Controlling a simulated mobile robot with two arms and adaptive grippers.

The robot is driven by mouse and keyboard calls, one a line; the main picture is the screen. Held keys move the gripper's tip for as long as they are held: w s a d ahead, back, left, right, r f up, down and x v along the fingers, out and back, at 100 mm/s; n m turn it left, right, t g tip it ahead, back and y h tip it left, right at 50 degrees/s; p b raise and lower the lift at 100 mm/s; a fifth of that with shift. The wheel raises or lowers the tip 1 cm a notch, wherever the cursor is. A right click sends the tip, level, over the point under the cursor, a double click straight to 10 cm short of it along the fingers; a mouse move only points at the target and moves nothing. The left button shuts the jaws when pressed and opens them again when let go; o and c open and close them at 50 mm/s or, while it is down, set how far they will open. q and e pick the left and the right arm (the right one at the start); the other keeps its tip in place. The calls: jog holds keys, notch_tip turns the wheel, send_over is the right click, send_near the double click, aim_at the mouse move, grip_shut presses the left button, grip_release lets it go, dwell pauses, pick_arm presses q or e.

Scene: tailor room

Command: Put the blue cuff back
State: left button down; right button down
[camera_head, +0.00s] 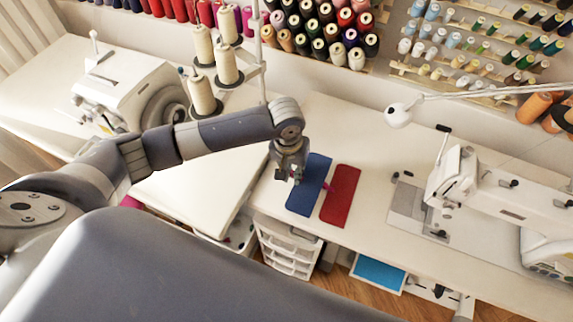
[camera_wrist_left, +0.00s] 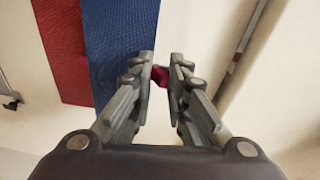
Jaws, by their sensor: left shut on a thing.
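The blue cuff (camera_head: 309,187) is a flat blue rectangle over the white table, left of the red cuff (camera_head: 341,196). Both also show in the left wrist view, the blue one (camera_wrist_left: 118,40) nearer the fingers and the red one (camera_wrist_left: 62,45) beyond it. My left gripper (camera_head: 295,177) is at the blue cuff's left edge in the head view. In the left wrist view its fingertips (camera_wrist_left: 160,76) are shut on a small dark pink tab at the blue cuff's edge. I cannot tell whether the cuff touches the table. My right gripper is not in view.
A white sewing machine (camera_head: 460,180) stands right of the cuffs, another machine (camera_head: 130,90) at the left. Thread cones (camera_head: 203,95) stand behind my arm, and spool racks line the wall. Bare table lies between the red cuff and the right machine. A drawer unit (camera_head: 288,248) stands below the front edge.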

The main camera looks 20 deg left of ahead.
pick_arm(q)
jog(key=shift+w+a+f, duration=0.1)
jog(key=shift+w+a, duration=1.3)
jog(key=shift+w, duration=0.05)
jog(key=shift+f, duration=0.3)
notch_tip(320, 180, down, 3)
jog(key=shift+r+p, duration=0.1)
jog(key=shift+p, duration=0.45)
jog(key=shift+f, duration=0.25)
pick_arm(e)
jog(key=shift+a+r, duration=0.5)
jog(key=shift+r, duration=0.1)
pick_arm(q)
jog(key=c, duration=1.5)
grip_release()
jog(key=shift+c, duration=0.2)
jog(key=shift+r, duration=0.1)
notch_tip(320, 180, up, 12)
jog(key=s+b, duration=0.1)
jog(key=shift+a, duration=0.35)
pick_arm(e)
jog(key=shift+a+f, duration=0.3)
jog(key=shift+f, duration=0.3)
